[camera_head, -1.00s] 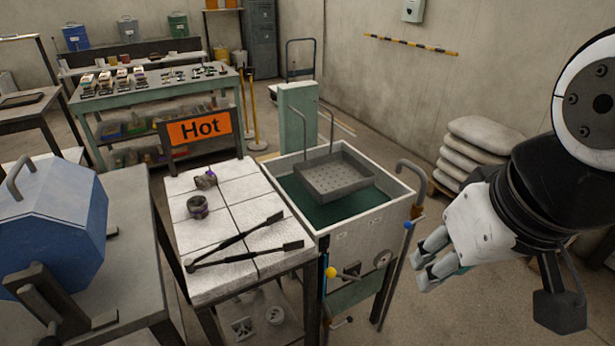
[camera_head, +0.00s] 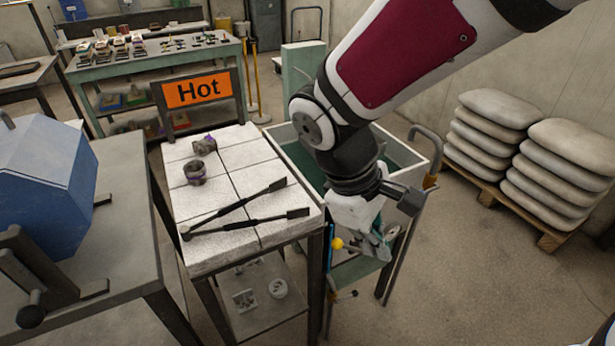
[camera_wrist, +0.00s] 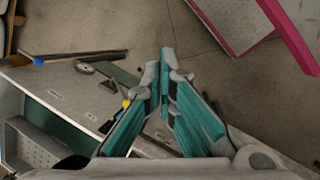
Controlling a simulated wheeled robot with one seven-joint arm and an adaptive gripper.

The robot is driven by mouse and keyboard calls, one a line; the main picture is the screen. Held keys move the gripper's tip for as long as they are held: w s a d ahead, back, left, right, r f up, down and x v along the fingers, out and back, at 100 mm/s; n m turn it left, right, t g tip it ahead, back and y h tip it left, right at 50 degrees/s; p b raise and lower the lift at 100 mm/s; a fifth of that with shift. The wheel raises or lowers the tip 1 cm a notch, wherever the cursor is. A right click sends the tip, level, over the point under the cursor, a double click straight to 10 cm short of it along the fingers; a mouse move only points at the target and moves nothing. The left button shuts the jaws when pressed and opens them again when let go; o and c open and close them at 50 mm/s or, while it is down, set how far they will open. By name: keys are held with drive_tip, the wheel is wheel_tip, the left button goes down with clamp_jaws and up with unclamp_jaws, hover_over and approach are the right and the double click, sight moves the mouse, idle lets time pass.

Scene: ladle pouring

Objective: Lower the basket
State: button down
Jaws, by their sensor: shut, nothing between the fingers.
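My gripper (camera_head: 382,254) is shut and empty, pointing down in front of the white tank (camera_head: 432,158). In the wrist view its teal-padded fingers (camera_wrist: 167,62) are together. The grey perforated basket (camera_wrist: 35,145) shows at the lower left of the wrist view, by the green liquid (camera_wrist: 68,138); in the head view my arm hides it. A yellow knob (camera_head: 337,243) is just left of my gripper in the head view. It also shows beside the fingers in the wrist view (camera_wrist: 126,103). A blue knob (camera_wrist: 38,61) is at the left of the wrist view.
A table of white tiles (camera_head: 228,160) stands left of the tank, with long tongs (camera_head: 240,217) and two small grey pieces (camera_head: 199,160) on it. An orange "Hot" sign (camera_head: 197,90) stands behind. Stacked sacks (camera_head: 555,160) are at the right. The floor in front of the sacks is clear.

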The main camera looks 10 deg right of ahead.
drive_tip(key=w+a+f+n+t+h+b, duration=0.2)
drive_tip(key=f+n, duration=0.4)
drive_tip(key=f, duration=0.4)
drive_tip(key=w+a+f+n+t+h+b, duration=0.3)
drive_tip(key=a+f+n+t+b, duration=0.1)
drive_tip(key=f, duration=0.6)
drive_tip(key=w+a+f+n+t+h+b, duration=0.2)
drive_tip(key=a+f+n+t, duration=0.3)
drive_tip(key=f+n, duration=0.5)
drive_tip(key=shift+w+a+h+b, duration=0.4)
drive_tip(key=shift+w+a+h, duration=0.1)
drive_tip(key=shift+a, duration=0.6)
drive_tip(key=shift+f, duration=0.1)
drive_tip(key=w+r+b+x, duration=0.1)
drive_tip(key=r+x, duration=0.1)
drive_tip(key=x, duration=1.1)
drive_tip(key=shift+r+b, duration=0.4)
drive_tip(key=shift+r, duration=0.05)
drive_tip(key=shift+s+a, duration=0.1)
drive_tip(key=shift+a, duration=0.05)
